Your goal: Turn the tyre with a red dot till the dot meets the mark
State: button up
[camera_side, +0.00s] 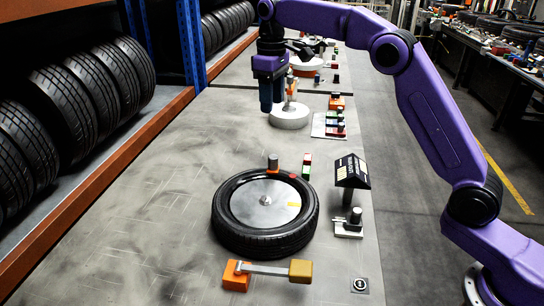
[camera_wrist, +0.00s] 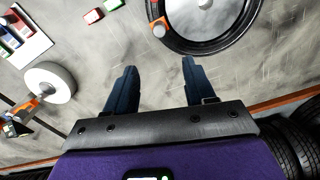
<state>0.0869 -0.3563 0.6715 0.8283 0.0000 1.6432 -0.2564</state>
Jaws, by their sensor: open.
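The black tyre (camera_side: 228,236) lies flat on the grey table, with a silver disc (camera_side: 262,198) in its middle. A small yellow patch (camera_side: 293,205) is on the disc's right side. A small red spot (camera_side: 293,177) shows at the tyre's far right; it is too small to be sure of. An orange piece with a grey cylinder (camera_side: 273,162) stands at the tyre's far edge. My gripper (camera_side: 271,103) is open and empty, beyond the tyre and apart from it. In the wrist view, my gripper (camera_wrist: 159,65) has its fingers spread, below the partly cut-off tyre (camera_wrist: 170,43).
A white round part (camera_side: 290,116) stands close to my gripper. A black sign (camera_side: 352,172) is right of the tyre. A lever with orange and yellow blocks (camera_side: 266,269) lies in front. Tyres (camera_side: 70,105) fill the left rack. The table's left side is clear.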

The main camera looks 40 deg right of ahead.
aim_at(272, 156)
notch_tip(272, 156, down, 17)
jog(key=shift+f, duration=0.2)
dwell(0.5)
grip_shut()
